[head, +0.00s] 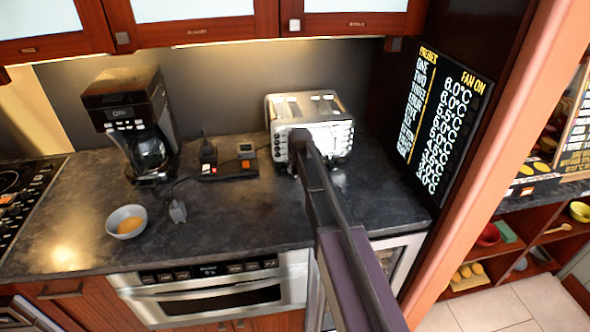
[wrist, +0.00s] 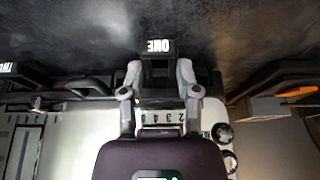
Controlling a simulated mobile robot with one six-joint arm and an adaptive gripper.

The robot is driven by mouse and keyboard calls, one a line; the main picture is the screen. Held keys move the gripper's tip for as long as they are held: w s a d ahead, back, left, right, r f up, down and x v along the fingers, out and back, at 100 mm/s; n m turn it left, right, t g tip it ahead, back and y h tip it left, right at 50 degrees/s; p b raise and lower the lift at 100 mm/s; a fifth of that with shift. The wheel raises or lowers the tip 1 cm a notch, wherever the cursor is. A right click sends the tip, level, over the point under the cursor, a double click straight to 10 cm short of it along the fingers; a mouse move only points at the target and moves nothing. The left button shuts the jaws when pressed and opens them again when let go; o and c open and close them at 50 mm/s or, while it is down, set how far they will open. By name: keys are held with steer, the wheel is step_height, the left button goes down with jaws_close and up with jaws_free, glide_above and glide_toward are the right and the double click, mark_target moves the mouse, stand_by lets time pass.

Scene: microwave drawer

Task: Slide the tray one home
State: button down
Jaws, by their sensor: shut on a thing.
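A silver toaster (head: 310,122) stands on the dark counter under the wall cupboards. In the wrist view its white front with a numbered dial (wrist: 165,117) shows upside down. A black tray front labelled ONE (wrist: 158,47) is at the toaster's base, close to the counter. My gripper (wrist: 157,76) is shut on it, one grey finger on each side. Much of the tray is hidden behind the fingers and my purple gripper body, and I cannot tell how far it sticks out. In the head view my arm covers the toaster's left front and hides the tray.
A second black tab labelled TWO (wrist: 8,68) is at the left in the wrist view. A coffee maker (head: 135,125), a bowl (head: 126,221) and a socket block with a cord (head: 230,165) are left of the toaster. A temperature board (head: 440,122) stands at the right.

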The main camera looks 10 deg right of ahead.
steer(key=shift+w, duration=0.15)
steer(key=shift+w, duration=0.75)
steer(key=shift+c, duration=1.3)
jaws_free()
